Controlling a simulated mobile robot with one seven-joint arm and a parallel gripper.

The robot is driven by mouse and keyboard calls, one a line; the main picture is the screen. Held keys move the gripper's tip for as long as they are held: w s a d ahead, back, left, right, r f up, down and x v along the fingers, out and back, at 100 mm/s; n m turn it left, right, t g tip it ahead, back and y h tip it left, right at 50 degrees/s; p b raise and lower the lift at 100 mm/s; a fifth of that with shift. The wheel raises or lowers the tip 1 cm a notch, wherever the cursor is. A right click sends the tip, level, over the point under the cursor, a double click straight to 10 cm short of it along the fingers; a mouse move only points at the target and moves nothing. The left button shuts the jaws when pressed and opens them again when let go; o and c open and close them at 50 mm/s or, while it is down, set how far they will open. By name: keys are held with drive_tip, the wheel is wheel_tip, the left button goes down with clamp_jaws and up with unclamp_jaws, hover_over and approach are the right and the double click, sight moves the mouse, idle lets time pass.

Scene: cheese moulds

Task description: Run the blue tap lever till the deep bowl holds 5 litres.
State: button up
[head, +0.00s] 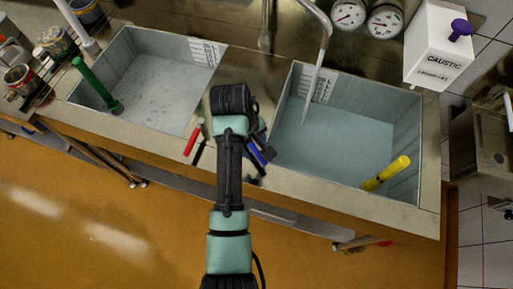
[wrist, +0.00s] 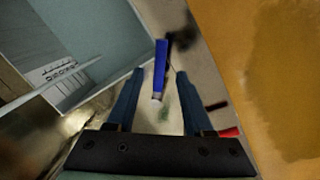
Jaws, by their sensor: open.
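The blue tap lever (wrist: 160,65) stands between the two fingers of my gripper (wrist: 159,74) in the wrist view, with space on both sides. My gripper is open and not closed on it. In the head view the blue lever (head: 257,155) shows beside my wrist, on the ledge between the basins. The right basin (head: 413,135) looks like the deep bowl. A thin stream (head: 310,95) falls into it from the spout (head: 325,28), and its floor looks blue-green. Its wall scale (head: 319,85) also shows in the wrist view (wrist: 60,73); its figures are too small to read.
A red lever (head: 193,140) sits left of the blue one. The left basin (head: 140,85) holds a green-handled tool (head: 95,85). A yellow handle (head: 387,173) leans at the right basin's front corner. Two gauges (head: 367,18) and a caustic dispenser (head: 437,45) stand behind.

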sight(258, 153)
drive_tip(key=shift+w+d+f, duration=0.15)
drive_tip(key=shift+d+f, duration=0.05)
drive_tip(key=shift+f, duration=0.85)
drive_tip(key=shift+w+d+f, duration=0.1)
drive_tip(key=shift+d+f, duration=0.05)
drive_tip(key=shift+f, duration=0.9)
drive_tip(key=shift+c, duration=0.2)
clamp_jaws()
